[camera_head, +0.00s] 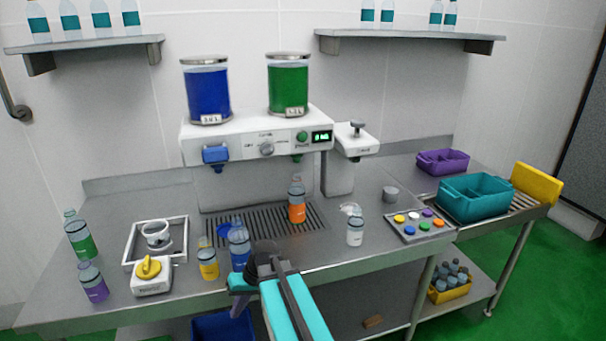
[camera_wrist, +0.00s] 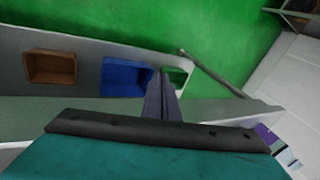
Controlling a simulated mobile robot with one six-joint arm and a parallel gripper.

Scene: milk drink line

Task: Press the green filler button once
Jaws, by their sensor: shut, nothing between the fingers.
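The filler machine (camera_head: 225,150) is a white unit on the back of the bench, with a blue and a green canister on top. The round green filler button (camera_head: 302,137) is on the right part of its front panel, just left of a small green-lit display (camera_head: 322,136). My gripper (camera_head: 237,308) is at the bench's front edge, well in front of and below the button, pointing downward. In the wrist view my gripper's fingers (camera_wrist: 163,97) are together with nothing between them. The button is not in the wrist view.
An orange bottle (camera_head: 297,204) stands on the drip grate below the machine. Blue (camera_head: 239,250) and yellow (camera_head: 207,262) bottles stand close behind my gripper. A white dispenser (camera_head: 357,145) stands right of the machine. A blue bin (camera_wrist: 125,76) is below the bench front.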

